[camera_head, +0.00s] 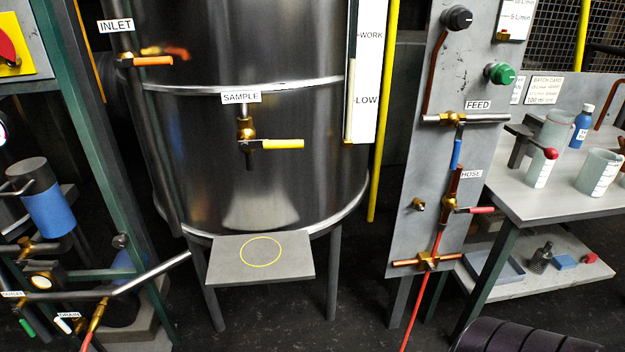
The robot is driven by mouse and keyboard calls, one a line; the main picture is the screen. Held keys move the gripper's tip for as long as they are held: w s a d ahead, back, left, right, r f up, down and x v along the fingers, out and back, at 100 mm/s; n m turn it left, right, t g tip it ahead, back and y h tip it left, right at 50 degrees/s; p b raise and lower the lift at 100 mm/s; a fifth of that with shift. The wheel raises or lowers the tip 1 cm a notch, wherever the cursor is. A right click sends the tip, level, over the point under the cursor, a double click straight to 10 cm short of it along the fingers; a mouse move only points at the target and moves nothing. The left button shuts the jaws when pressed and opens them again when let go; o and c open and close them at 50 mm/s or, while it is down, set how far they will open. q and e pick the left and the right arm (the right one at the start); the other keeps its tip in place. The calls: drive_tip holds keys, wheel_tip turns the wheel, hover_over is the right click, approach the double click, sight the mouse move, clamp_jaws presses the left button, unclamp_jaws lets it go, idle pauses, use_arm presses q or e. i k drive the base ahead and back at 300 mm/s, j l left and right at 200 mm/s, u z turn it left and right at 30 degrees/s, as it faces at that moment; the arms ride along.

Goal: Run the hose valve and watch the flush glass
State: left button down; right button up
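The hose valve (449,204) is a brass valve with a red lever, below the HOSE label (471,174) on the grey panel. Its lever (474,210) points right, roughly level. No part is labelled as the flush glass. A round pale-faced brass fitting (41,281) sits on the pipework at lower left, near the DRAIN label (68,316), but I cannot tell whether it is the glass. Neither of my grippers is in view.
A steel tank (200,150) with a yellow-handled SAMPLE valve (246,134) stands in the middle. A grey shelf (225,270) with a yellow ring juts out below. The right bench (515,205) holds beakers and bottles. A dark ribbed cylinder (520,338) shows at bottom right.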

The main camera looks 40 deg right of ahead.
sight(457, 210)
drive_tip(key=z, duration=2.35)
